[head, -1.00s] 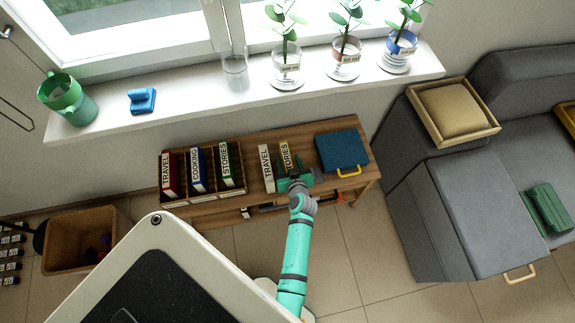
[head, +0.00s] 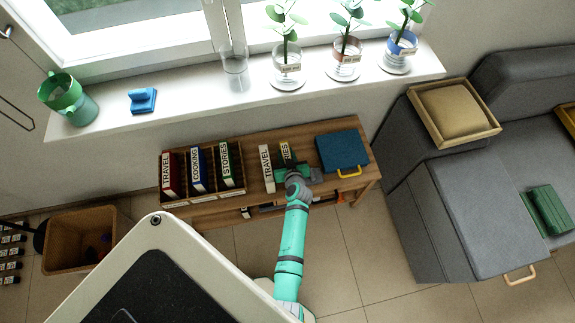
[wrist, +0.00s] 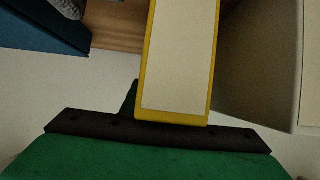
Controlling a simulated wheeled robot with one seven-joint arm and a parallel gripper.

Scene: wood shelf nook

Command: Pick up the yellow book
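The yellow book in the wrist view (wrist: 180,60) has yellow edges around a broad cream face, and it runs down to the gripper's dark bar. In the head view, a cream-spined book (head: 286,152) with lettering stands upright on the wooden shelf unit, its lower part hidden by my gripper (head: 298,177). My gripper is right up at the book's near side. In the wrist view one green finger (wrist: 129,98) shows at the book's left edge. The other finger is hidden, so whether they grip the book is unclear.
A white TRAVEL book (head: 267,168) stands just left. A divided holder (head: 205,199) with red, blue and green books is further left. A blue case (head: 341,150) with a yellow handle lies to the right. The windowsill (head: 200,110) holds plants and cups above.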

